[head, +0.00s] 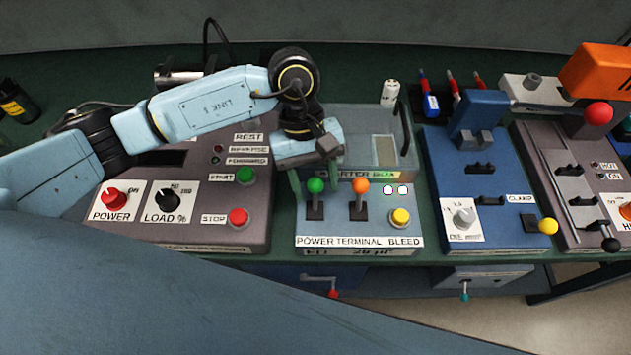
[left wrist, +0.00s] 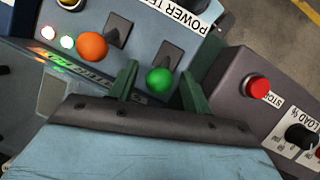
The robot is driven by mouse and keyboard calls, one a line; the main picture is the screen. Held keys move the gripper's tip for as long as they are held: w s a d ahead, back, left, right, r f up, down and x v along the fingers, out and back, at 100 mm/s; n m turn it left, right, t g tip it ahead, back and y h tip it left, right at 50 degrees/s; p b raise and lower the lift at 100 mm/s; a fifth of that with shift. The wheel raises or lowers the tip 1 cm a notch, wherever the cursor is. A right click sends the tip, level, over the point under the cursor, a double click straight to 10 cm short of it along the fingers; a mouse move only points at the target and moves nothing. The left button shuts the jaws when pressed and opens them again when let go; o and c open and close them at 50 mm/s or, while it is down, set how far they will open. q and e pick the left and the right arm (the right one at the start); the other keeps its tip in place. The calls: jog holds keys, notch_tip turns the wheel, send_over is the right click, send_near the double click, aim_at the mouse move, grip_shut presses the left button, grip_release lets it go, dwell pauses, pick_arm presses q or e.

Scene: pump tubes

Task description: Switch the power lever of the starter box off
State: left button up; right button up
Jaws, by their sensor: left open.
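The starter box (head: 320,225) is a grey panel at the middle of the bench. Its power lever has a green ball knob (head: 316,185) above the POWER label, and the knob also shows in the left wrist view (left wrist: 159,80). An orange-knobbed terminal lever (head: 360,186) stands beside it to the right. My left gripper (head: 315,190) is open, with its two green fingers on either side of the green knob; in the left wrist view (left wrist: 160,85) the knob sits between the fingers. I cannot tell whether they touch it. My right gripper is not in view.
A yellow bleed button (head: 400,218) and two small lights sit right of the orange knob. A panel with a red stop button (head: 238,217) adjoins on the left. A blue machine (head: 468,190) stands to the right.

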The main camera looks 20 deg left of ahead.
pick_arm(q)
jog(key=shift+s+d+f, duration=0.1)
jog(key=shift+s+f, duration=0.05)
jog(key=shift+f, duration=0.25)
jog(key=shift+c, duration=0.3)
grip_shut()
